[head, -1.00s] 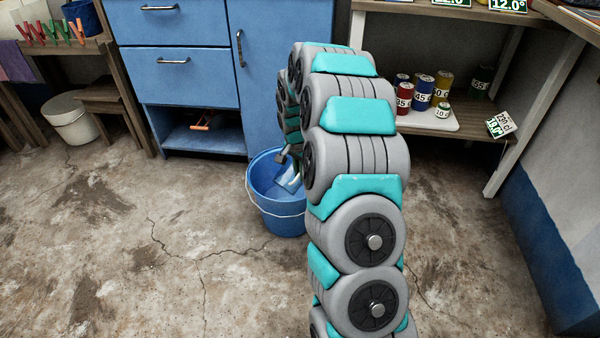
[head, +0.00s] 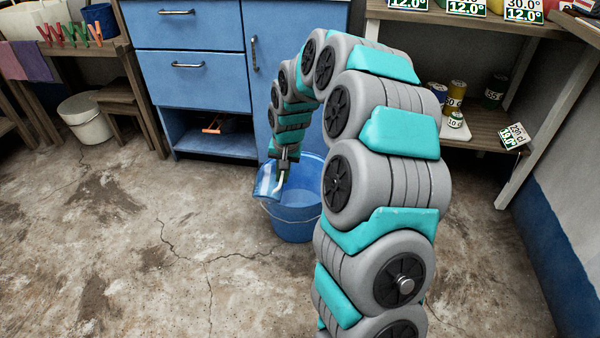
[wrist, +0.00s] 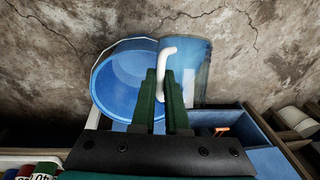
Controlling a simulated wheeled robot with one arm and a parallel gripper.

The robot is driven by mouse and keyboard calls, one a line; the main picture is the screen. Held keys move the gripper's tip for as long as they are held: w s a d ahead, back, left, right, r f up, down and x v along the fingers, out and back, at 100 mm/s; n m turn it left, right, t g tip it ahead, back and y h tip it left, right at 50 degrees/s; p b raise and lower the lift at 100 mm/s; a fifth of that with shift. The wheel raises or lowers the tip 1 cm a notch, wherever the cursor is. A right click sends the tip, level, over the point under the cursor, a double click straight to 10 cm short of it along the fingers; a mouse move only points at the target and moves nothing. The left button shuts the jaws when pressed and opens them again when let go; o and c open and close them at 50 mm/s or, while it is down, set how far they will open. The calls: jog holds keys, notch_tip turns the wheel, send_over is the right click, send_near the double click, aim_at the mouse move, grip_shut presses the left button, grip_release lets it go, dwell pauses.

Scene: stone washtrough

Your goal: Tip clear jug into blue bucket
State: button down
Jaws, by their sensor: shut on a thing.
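The clear jug (head: 266,180), with a white handle and a pale label, is at the left rim of the blue bucket (head: 296,222) in the head view and looks a little tilted. My gripper (head: 284,168) is shut on its handle. In the wrist view the fingers (wrist: 163,76) close around the white handle, and the jug (wrist: 196,62) overlaps the right edge of the bucket (wrist: 112,92). The bucket stands upright on the floor and its visible inside is blue. I cannot tell whether jug and rim touch, or how much the jug holds.
A blue cabinet (head: 192,88) with an open lower shelf stands behind the bucket. A shelf (head: 478,150) with several cans is at right. A white bucket (head: 85,118) and a wooden stool (head: 128,98) are at left. The cracked floor in front is clear.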

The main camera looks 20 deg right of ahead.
aim_at(266, 193)
jog(key=a+n, duration=0.2)
jog(key=a, duration=0.1)
jog(key=s+a+f+n+y, duration=0.1)
jog(key=shift+a, duration=0.35)
jog(key=shift+a+f+n, duration=0.1)
jog(key=shift+a+n, duration=0.1)
jog(key=shift+n, duration=0.2)
jog(key=shift+d+f+y, duration=0.15)
jog(key=shift+f+y, duration=0.15)
jog(key=w+d+f+m, duration=0.1)
jog(key=d+f+m, duration=0.1)
jog(key=d+m, duration=0.2)
jog(key=w+d+f+m+t, duration=0.1)
jog(key=d+m, duration=0.4)
jog(key=d, duration=0.6)
jog(key=shift+f+t+y+p, duration=0.3)
jog(key=shift+f, duration=0.4)
